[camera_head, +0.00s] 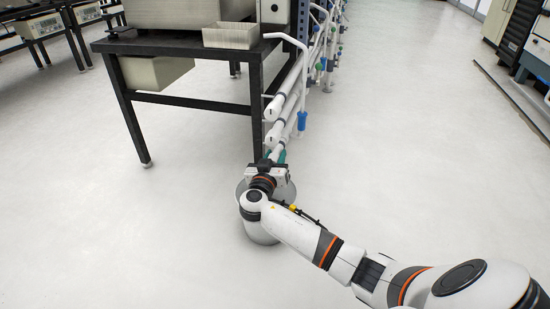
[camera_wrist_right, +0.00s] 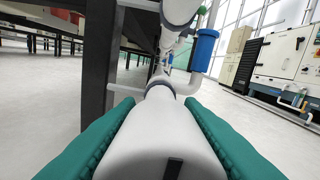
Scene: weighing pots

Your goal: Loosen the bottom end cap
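The bottom end cap (camera_wrist_right: 158,140) is a white rounded cylinder with a dark mark on its near face, at the low end of a white pipe. In the right wrist view my right gripper (camera_wrist_right: 160,104) has a teal padded finger along each side of the cap, both seeming to touch it, so it looks shut on the cap. In the head view the right gripper (camera_head: 275,161) is at the lowest pipe, beside the table leg, and the wrist mostly hides the cap. My left gripper is not in view.
A grey bucket (camera_head: 258,230) stands on the floor under my right wrist. Two more white pipe ends (camera_head: 272,110) are above, with a blue-handled valve (camera_head: 302,121) on the right. A black-legged table (camera_head: 190,46) stands close on the left. The floor around is clear.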

